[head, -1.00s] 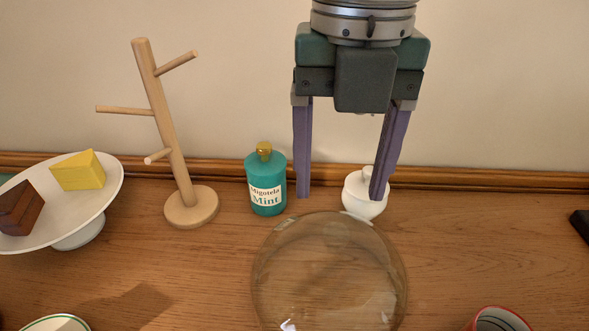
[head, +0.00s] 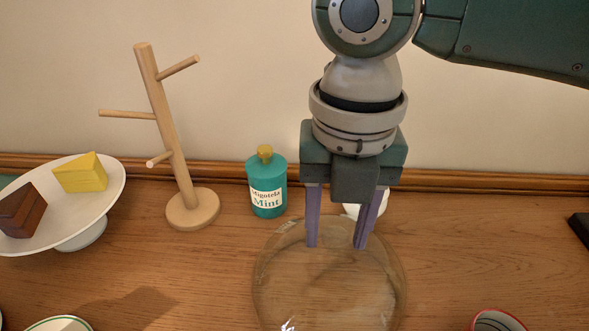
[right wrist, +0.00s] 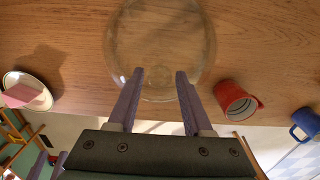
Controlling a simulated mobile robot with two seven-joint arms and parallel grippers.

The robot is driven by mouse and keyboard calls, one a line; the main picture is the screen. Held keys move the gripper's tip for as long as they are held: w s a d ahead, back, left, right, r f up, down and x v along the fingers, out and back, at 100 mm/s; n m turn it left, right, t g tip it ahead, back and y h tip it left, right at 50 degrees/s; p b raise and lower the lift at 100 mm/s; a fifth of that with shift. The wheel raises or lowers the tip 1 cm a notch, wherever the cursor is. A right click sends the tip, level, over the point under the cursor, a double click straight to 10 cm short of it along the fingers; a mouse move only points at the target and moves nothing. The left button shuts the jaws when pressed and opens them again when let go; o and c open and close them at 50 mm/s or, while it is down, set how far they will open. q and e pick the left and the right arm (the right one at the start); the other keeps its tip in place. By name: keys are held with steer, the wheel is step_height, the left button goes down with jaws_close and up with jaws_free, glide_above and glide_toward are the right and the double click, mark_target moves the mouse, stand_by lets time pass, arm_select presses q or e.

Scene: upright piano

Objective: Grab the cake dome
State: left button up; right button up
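The cake dome (head: 330,290) is a clear, round glass cover on the wooden top, at the bottom centre of the head view. In the right wrist view the dome (right wrist: 165,30) fills the top middle. My right gripper (head: 336,247) points down with its two purple fingers apart and nothing held between them. Its fingertips overlap the dome's far part in the head view. In the right wrist view the fingertips (right wrist: 160,72) overlap the dome's lower edge. I cannot tell whether they touch the glass.
A teal Mint bottle (head: 267,190) and a partly hidden white pot (head: 352,209) stand behind the dome. A wooden mug tree (head: 168,130) and a white cake stand (head: 108,196) are left. A red mug (right wrist: 237,100) is beside the dome. The wood to the right is mostly clear.

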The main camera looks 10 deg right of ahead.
jaws_close()
stand_by(1.0)
